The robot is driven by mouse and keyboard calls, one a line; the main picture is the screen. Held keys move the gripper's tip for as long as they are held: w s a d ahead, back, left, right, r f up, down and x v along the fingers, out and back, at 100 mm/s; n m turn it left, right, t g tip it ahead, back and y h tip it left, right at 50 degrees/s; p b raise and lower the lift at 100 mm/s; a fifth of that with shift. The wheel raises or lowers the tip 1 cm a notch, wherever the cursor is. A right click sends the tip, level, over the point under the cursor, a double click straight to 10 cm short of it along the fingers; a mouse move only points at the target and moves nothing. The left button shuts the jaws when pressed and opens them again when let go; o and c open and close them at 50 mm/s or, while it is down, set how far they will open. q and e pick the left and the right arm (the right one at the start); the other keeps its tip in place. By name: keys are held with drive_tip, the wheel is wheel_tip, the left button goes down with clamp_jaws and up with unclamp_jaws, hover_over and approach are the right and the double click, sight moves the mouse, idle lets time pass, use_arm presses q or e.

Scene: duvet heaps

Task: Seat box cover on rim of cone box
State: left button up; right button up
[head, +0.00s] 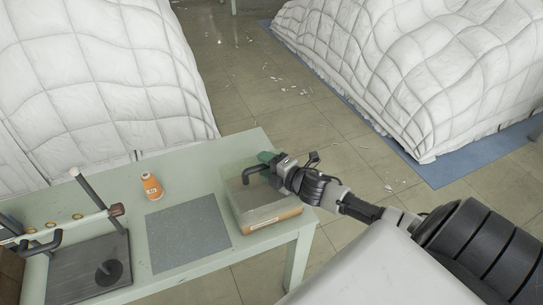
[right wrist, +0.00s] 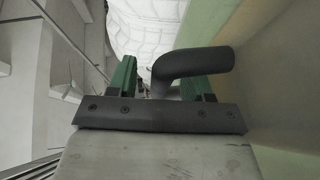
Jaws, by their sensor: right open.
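The cone box (head: 272,222) stands at the right end of the pale green table, with a tan lower edge. The grey box cover (head: 258,202) lies over its top; I cannot tell whether it is fully down on the rim. A dark bent handle (head: 254,171) rises from the cover's far side. My right gripper (head: 268,160) is at this handle. My left gripper is not in view.
An orange thread cone (head: 152,187) stands near the table's far edge. A blue-grey mat (head: 188,235) lies left of the box. A dark board with posts and a rod (head: 75,268) fills the table's left. White duvet heaps (head: 95,75) (head: 420,70) lie beyond.

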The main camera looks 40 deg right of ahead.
drive_tip(key=b+v, duration=0.1)
drive_tip(key=v, duration=0.8)
drive_tip(key=shift+b+v, duration=0.35)
drive_tip(key=shift+v, duration=0.5)
